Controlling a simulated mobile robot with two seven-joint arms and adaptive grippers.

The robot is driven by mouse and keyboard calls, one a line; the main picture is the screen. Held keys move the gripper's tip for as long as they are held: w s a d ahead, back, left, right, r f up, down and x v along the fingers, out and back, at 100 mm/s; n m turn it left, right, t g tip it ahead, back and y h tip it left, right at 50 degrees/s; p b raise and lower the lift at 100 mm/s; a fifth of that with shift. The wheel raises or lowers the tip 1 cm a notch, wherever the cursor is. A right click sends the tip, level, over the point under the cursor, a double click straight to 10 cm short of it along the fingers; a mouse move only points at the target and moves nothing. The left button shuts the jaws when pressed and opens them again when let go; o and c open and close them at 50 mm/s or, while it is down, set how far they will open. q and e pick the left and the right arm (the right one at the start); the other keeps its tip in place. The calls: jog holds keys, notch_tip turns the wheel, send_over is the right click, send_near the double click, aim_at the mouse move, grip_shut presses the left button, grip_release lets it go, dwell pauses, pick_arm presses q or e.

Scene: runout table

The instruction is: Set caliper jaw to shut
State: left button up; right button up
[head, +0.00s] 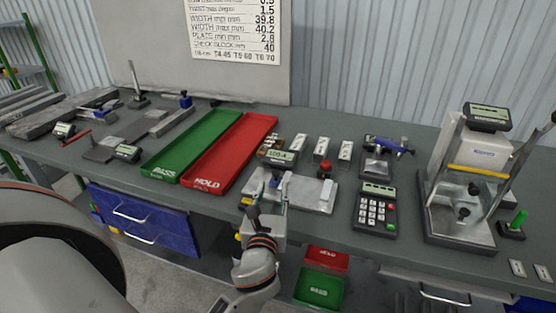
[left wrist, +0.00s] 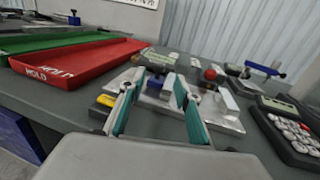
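The caliper seems to be the bench gauge with a pale metal plate (head: 312,197), lying at the table's front edge. Its display (head: 279,155) appears to read 100.4. A red ball knob (head: 325,168) and a white block (head: 327,194) stand on its right part. In the left wrist view the red knob (left wrist: 209,74), white block (left wrist: 229,99) and a blue part (left wrist: 155,82) show. My left gripper (head: 266,192) is open over the gauge's left front, its teal-lined fingers (left wrist: 158,105) apart with nothing clearly held. The fingers partly hide the gauge. My right gripper is not in view.
A red HOLD tray (head: 205,182) and green PASS tray (head: 160,172) lie left of the gauge. A keypad unit (head: 376,209) stands to the right, with a blue-handled device (head: 392,146) behind it. Several small blocks stand behind. A yellow piece (left wrist: 106,100) lies near my left fingers.

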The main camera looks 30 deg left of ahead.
aim_at(275, 174)
pick_arm(q)
jog(key=shift+w+a, duration=0.15)
jog(key=shift+w, duration=0.15)
jog(key=shift+w+a+r, duration=0.1)
jog(key=shift+w+a, duration=0.15)
jog(key=shift+w, duration=0.2)
jog(key=x, duration=0.5)
jog(key=shift+w+a, duration=0.1)
jog(key=shift+w, duration=0.15)
jog(key=shift+w+a+p, duration=0.3)
jog(key=shift+w, duration=0.25)
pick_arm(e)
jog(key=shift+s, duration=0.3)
pick_arm(q)
grip_shut()
jog(key=shift+d, duration=0.1)
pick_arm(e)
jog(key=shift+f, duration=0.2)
